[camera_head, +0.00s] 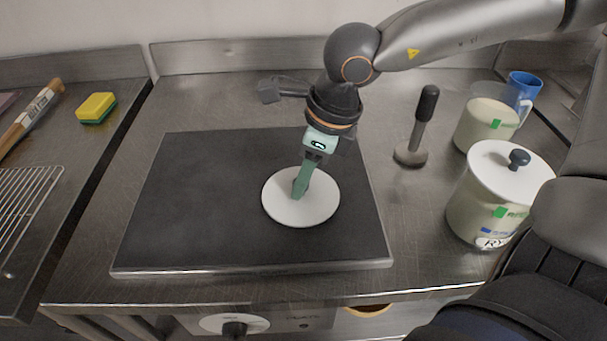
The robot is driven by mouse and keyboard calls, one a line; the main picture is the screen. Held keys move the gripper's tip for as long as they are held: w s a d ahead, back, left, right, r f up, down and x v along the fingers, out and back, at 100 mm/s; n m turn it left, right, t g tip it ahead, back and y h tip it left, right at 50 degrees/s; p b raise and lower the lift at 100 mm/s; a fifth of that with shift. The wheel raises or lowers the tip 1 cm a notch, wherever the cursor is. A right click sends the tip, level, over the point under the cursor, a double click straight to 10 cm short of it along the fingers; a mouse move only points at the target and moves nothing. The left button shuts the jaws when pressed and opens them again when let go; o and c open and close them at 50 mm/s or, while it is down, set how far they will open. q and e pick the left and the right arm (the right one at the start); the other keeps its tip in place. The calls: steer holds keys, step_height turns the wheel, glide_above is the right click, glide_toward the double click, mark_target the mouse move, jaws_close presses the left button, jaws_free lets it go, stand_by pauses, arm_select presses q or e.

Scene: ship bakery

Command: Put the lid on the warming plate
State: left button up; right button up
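The warming plate (190,205) is a wide dark slab on the steel counter in the middle of the view. A round white lid (318,205) is over its right half and appears to lie flat on it. My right gripper (299,190) points down at the middle of the lid, its green fingertips at or just above the surface. The fingers line up from this angle, so their gap is hidden. No knob shows on this lid; the fingers cover its centre. My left gripper is out of view.
Right of the plate stand a dark-handled tool (418,128), an open jar of pale contents (480,128), a lidded jar (478,208) with a dark knob, and a blue cup (524,88). At left are a sponge (96,107), a brush (32,110) and a wire rack (22,200).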

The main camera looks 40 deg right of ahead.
mark_target(323, 197)
steer(key=o, duration=0.4)
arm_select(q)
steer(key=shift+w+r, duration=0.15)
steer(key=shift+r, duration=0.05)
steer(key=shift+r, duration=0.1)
arm_select(e)
steer(key=shift+r, duration=0.1)
steer(key=shift+r+p, duration=0.2)
steer(key=shift+p, duration=0.15)
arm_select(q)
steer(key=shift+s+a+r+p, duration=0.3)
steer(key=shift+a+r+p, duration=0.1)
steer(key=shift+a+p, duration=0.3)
arm_select(e)
steer(key=v, duration=1.1)
steer(key=shift+d+r, duration=0.1)
steer(key=shift+r, duration=0.3)
